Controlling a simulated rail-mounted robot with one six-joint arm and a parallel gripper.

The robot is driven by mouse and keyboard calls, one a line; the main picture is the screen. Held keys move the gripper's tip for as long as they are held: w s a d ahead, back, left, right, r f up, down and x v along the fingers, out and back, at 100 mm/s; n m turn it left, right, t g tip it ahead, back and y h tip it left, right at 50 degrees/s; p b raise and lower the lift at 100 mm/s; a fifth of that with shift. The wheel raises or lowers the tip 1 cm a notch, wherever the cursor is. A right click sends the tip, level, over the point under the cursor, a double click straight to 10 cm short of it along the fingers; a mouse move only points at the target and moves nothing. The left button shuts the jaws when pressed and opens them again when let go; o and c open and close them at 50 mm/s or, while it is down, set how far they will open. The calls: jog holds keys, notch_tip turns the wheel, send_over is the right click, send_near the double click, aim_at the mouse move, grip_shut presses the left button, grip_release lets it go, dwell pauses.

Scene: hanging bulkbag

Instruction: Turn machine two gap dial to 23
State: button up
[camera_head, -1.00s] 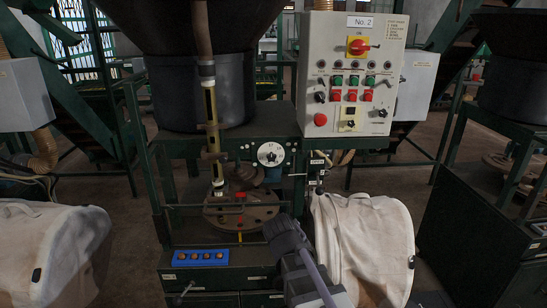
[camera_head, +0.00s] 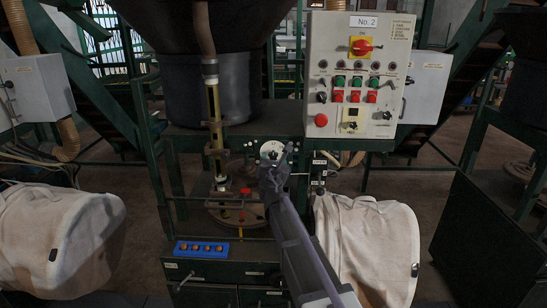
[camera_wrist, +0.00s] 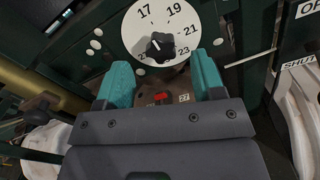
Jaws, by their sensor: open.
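The gap dial (camera_head: 271,151) is a round white disc on the green frame of the machine labelled No. 2. In the wrist view the dial (camera_wrist: 160,32) shows 17, 19, 21 and 23 clockwise, with another number at lower left too small to read surely. Its black centre knob (camera_wrist: 159,47) has a white mark that seems to point upward, but I cannot tell the exact setting. My gripper (camera_wrist: 161,72) is open, its two teal fingers below and either side of the knob, apart from it and empty.
The control panel (camera_head: 358,75) with buttons and switches stands above right. A vertical tube (camera_head: 215,125) is left of the dial. A blue block with several round knobs (camera_head: 202,248) sits below. White bags (camera_head: 366,240) flank the machine. A red part (camera_wrist: 160,97) shows between my fingers.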

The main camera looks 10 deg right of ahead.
aim_at(273, 155)
jog(key=x, duration=0.4)
jog(key=shift+w, duration=0.15)
jog(key=shift+d, duration=0.1)
jog(key=shift+c, duration=0.4)
jog(key=c, duration=0.8)
jog(key=shift+c, duration=0.2)
